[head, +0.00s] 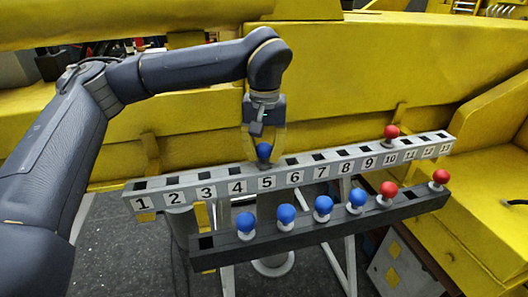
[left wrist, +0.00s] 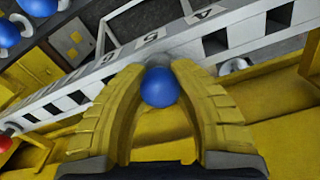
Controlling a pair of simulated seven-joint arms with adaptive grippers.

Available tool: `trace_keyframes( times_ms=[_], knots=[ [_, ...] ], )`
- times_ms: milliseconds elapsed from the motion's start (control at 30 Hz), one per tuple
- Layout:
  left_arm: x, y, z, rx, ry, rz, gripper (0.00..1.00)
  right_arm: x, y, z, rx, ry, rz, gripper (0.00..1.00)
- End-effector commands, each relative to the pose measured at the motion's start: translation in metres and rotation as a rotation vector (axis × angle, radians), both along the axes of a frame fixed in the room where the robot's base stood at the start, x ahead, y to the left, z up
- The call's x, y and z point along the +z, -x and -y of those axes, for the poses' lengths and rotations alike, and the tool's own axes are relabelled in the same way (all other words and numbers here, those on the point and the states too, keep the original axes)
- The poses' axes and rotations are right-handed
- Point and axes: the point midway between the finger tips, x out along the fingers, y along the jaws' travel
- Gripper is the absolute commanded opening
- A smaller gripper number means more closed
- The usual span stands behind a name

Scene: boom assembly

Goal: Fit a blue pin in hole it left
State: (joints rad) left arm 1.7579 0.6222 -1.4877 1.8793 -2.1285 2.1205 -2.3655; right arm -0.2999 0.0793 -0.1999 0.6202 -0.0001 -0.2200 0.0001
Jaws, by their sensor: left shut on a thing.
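My left gripper (head: 264,157) is shut on a blue pin (head: 263,149), with its fingers on both sides of the round blue head. It hangs over the grey numbered rail (head: 221,192) at hole 5. In the left wrist view, the blue head (left wrist: 160,87) is between the yellow fingers and its pale collar is at the rail (left wrist: 178,50), over the place of hole 5. How deep the pin sits is hidden. The holes beside it are empty. My right gripper is not in view.
A black rail (head: 330,229) in front holds several blue pins (head: 286,213) and two red pins (head: 388,189); its left end slot is empty. Another red pin (head: 391,132) stands at hole 10 of the grey rail. A yellow machine body (head: 350,70) is close behind.

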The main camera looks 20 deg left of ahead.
Motion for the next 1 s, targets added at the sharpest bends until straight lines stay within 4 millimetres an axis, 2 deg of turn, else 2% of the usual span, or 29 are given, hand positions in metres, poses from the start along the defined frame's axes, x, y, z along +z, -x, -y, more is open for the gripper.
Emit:
trace_keyframes(
  times_ms=[33, 200, 267, 500, 667, 1000],
  knots=[
    [0.0, 0.0, 0.0, 0.0, 0.001, 0.001, 0.25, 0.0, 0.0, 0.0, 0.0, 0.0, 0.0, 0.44],
    [0.0, 0.0, 0.0, 0.0, 0.001, 0.001, 0.45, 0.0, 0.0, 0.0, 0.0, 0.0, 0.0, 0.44],
    [0.0, 0.0, 0.0, 0.0, 0.001, 0.001, 0.49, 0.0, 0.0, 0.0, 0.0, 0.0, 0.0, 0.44],
    [0.001, 0.0, 0.0, 0.0, 0.0, 0.0, 0.49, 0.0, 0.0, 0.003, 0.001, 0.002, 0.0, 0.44],
    [0.01, 0.0, 0.0, 0.001, 0.0, 0.002, 0.49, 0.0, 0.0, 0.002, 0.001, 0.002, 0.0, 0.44],
    [0.064, 0.001, 0.001, 0.002, 0.0, 0.004, 0.49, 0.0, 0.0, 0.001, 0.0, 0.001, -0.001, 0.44]
  ],
)
